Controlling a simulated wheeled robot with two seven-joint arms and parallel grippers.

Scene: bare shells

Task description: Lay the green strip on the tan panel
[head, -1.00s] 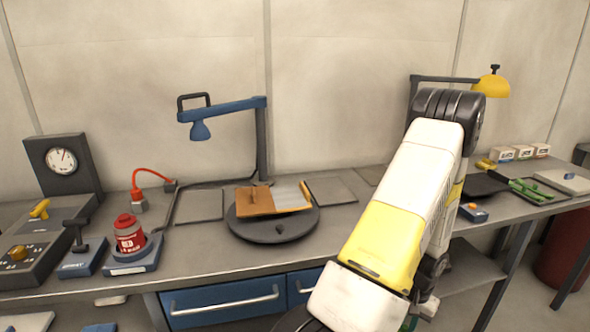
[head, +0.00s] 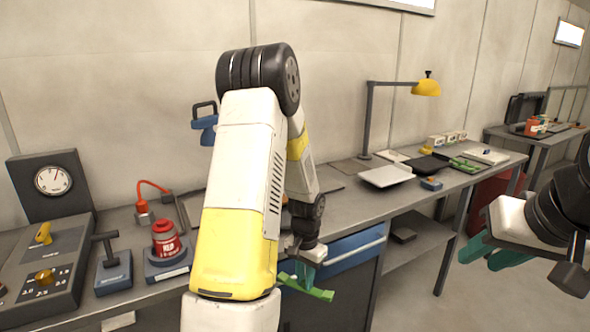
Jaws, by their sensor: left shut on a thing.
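My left gripper (head: 306,276) has teal fingers and is shut on a bright green strip (head: 318,294). It holds the strip in the air in front of the bench's blue drawer, apart from the bench top. The tan panel and the dark round stand under it are hidden behind my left arm; at most a sliver of brown shows beside the arm. My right gripper (head: 492,255) is at the right edge, over the floor. Its teal fingers look spread, with nothing seen between them.
A dark tray (head: 467,165) with several green pieces lies at the bench's right end, near a yellow lamp (head: 426,88). A pale flat plate (head: 386,176) lies mid-bench. A red can (head: 166,243) and a gauge (head: 53,180) stand at left.

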